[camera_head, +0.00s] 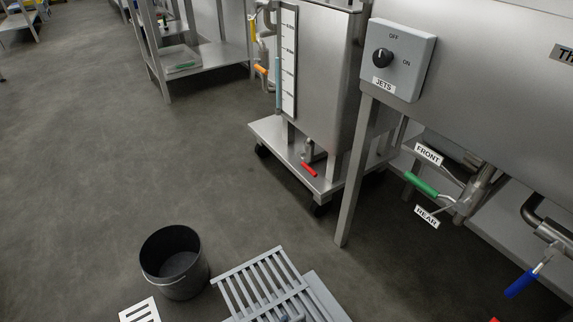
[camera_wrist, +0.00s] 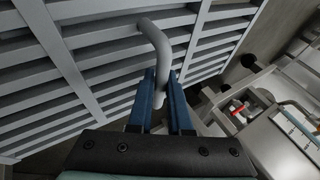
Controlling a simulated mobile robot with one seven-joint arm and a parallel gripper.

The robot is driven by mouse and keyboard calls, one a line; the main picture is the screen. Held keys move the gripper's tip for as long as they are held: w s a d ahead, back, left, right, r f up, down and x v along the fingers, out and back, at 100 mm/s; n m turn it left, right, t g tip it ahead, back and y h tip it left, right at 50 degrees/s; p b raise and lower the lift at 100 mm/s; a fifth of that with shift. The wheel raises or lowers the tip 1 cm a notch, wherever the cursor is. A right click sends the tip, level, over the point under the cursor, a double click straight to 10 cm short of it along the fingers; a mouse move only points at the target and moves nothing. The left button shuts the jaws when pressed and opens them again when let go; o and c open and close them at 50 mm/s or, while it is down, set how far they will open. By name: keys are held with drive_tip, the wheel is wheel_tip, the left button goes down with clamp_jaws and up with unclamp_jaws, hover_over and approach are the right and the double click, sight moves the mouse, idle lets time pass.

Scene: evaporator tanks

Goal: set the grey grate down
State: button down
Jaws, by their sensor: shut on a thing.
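The grey grate (camera_head: 264,285) is a slatted panel at the bottom centre of the head view. In the wrist view the grate (camera_wrist: 90,62) fills the upper left, with a bent grey bar handle (camera_wrist: 158,38) standing out from it. My gripper (camera_wrist: 163,82) has blue fingers closed around the lower end of this handle. The grate's lower part is cut off by the head view's bottom edge. Whether the grate touches the floor cannot be told.
A black bucket (camera_head: 174,262) stands on the floor left of the grate. A white slotted piece (camera_head: 140,312) lies below it. A wheeled steel tank (camera_head: 325,70) and a control box (camera_head: 398,58) are at the right. Open floor (camera_head: 90,150) lies at the left.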

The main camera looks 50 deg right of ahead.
drive_tip(key=c, duration=1.3)
unclamp_jaws()
drive_tip(key=shift+f, duration=0.1)
drive_tip(key=o, duration=0.5)
drive_tip(key=shift+c, duration=0.2)
drive_tip(key=p+v, duration=0.6)
drive_tip(key=v, duration=0.6)
drive_tip(key=shift+p, duration=0.4)
